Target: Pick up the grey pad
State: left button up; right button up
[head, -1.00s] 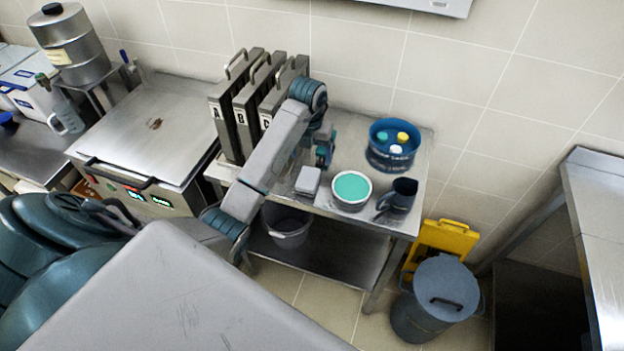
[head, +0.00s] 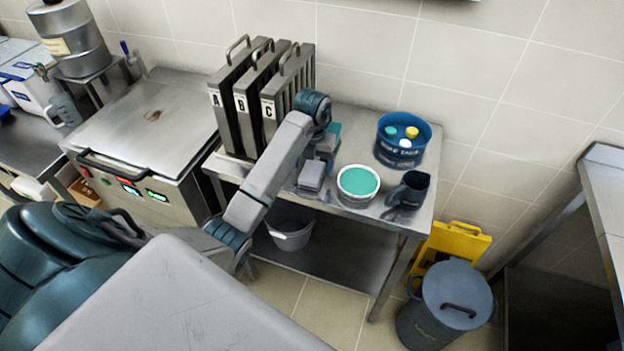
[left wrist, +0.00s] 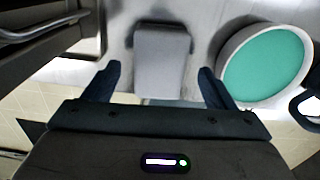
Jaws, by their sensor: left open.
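The grey pad (head: 312,175) lies on the steel table, left of the bowl with green contents, in the head view. In the left wrist view the grey pad (left wrist: 162,62) is ahead of the fingers, roughly centred between them. My left gripper (left wrist: 158,78) is open and empty, with one finger to each side of the pad's line. In the head view my left gripper (head: 318,150) hangs just behind the pad, partly hidden by its own arm. I cannot tell its exact height above the pad. My right gripper is not in view.
The bowl (head: 358,184) stands close right of the pad, with a dark jug (head: 408,190) beyond it. A blue bucket (head: 402,140) holds coloured caps at the back. Upright metal filters marked A, B and C (head: 262,100) stand close left.

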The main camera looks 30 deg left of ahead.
aim_at(312, 170)
pick_arm(q)
notch_tip(312, 170, down, 3)
jog(key=shift+f+b, duration=0.1)
jog(key=shift+b, duration=0.5)
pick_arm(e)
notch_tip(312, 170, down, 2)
pick_arm(q)
jog(key=c, duration=1)
jog(key=shift+c, duration=0.2)
